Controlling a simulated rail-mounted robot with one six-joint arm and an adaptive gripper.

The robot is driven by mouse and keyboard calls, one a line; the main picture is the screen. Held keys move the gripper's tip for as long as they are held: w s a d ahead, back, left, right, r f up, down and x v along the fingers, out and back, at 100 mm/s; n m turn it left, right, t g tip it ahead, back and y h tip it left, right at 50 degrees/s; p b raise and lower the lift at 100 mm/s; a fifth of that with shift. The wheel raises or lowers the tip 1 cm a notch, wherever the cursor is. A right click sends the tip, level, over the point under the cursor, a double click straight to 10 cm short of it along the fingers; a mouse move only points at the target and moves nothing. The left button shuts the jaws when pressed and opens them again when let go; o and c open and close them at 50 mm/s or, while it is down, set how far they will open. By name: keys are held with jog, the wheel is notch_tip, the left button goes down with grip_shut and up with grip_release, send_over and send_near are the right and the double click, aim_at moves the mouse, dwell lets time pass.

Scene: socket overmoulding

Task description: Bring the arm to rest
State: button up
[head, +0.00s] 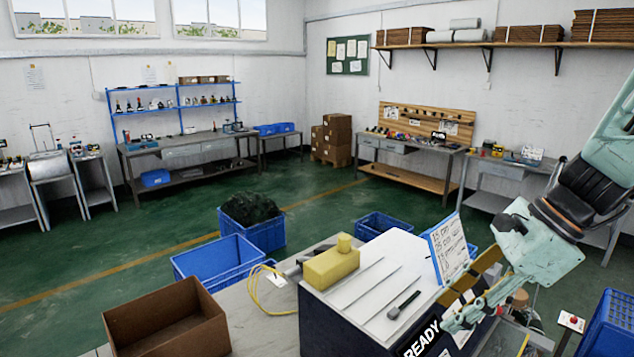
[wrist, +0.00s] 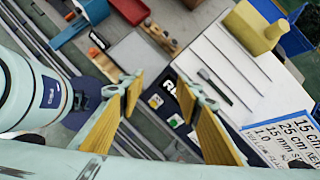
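My gripper (head: 466,296) hangs from the teal arm at the right of the head view, in front of the white-topped bench unit. In the wrist view my gripper (wrist: 160,82) has its two yellow-padded fingers spread apart, with nothing held between them. The dark panel marked READY and small buttons lie beyond the fingertips in that view. I cannot tell the exact height of the fingertips above the unit.
The white top (head: 345,310) carries a yellow block (head: 330,268), thin rods and a dark-handled tool (head: 404,305). A lettered sign (head: 449,250) stands close to my gripper. A cardboard box (head: 165,322) and blue crates (head: 218,262) are to the left. Green floor lies open behind.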

jog(key=s+a+n+h+b, duration=0.1)
jog(key=s+n+h+b, duration=0.1)
jog(key=s+n, duration=0.4)
jog(key=s+a+r+n+t+h+b, duration=0.1)
jog(key=s+a+n+h+b, duration=0.1)
jog(key=s+n+b, duration=0.2)
jog(key=s+a+r+n+t+h+b, duration=0.1)
jog(key=s+n+b, duration=0.3)
jog(key=s+n, duration=0.5)
jog(key=s+a, duration=0.1)
jog(key=s, duration=0.4)
jog(key=shift+a+n+h, duration=0.25)
jog(key=shift+n+h, duration=0.15)
dwell(1.1)
